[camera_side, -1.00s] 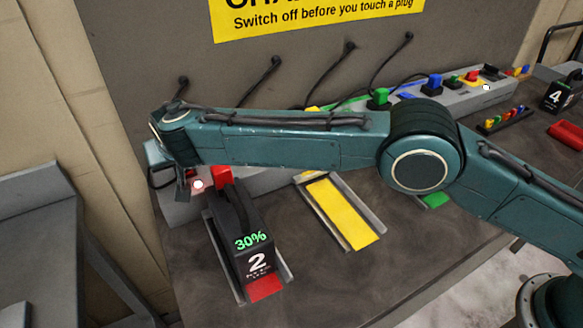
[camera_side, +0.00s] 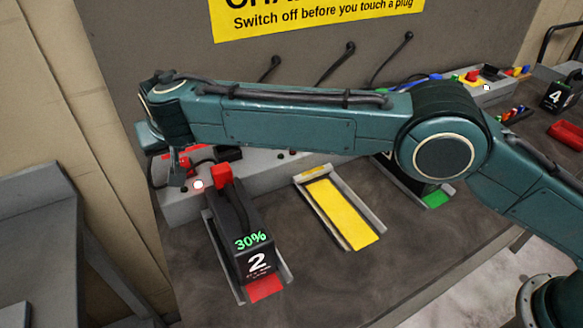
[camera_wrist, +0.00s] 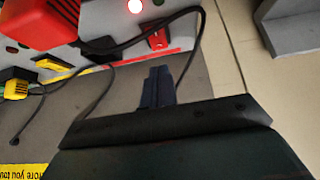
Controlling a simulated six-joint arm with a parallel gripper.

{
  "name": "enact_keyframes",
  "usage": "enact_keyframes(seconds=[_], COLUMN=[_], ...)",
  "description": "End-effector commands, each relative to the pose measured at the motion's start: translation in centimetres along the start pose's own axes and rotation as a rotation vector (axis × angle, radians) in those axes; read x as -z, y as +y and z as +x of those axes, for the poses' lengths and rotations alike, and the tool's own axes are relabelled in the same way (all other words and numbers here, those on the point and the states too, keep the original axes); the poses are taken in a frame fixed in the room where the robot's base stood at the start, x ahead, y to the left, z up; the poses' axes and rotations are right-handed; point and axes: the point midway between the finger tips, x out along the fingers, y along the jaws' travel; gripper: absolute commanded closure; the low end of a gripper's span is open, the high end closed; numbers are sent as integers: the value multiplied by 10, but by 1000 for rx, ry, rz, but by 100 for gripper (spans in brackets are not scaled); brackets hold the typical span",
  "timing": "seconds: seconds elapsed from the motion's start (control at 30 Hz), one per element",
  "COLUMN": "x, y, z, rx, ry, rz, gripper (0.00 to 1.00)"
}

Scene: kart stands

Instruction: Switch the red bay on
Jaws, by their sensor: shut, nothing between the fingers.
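The red bay (camera_side: 265,289) at the left end of the bench holds a black battery (camera_side: 256,262) marked 2, showing 30%. A red plug (camera_side: 222,175) stands up at its back; it also shows in the wrist view (camera_wrist: 38,22). A lamp (camera_side: 198,184) beside it glows red, also in the wrist view (camera_wrist: 135,6). A small red switch (camera_wrist: 158,40) sits beside that lamp; its position is not clear. My gripper (camera_side: 179,175) is shut and empty, left of the lamp. In the wrist view its fingers (camera_wrist: 158,85) point toward the switch, apparently apart from it.
A dark cable (camera_wrist: 198,45) loops close beside the switch and my fingers. The yellow bay (camera_side: 340,212) is empty, and a yellow plug (camera_wrist: 15,88) shows at the wrist view's left. A battery partly hidden by my arm stands in the green bay (camera_side: 437,198). The wall rises behind.

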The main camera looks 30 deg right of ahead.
Motion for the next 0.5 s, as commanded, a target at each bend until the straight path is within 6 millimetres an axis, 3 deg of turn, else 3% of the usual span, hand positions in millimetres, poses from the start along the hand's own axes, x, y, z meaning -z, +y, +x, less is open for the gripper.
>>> enact_keyframes(seconds=[0.5], x=[-15], y=[0], z=[-60], rx=[2], ry=[1], rz=[-2], gripper=[100])
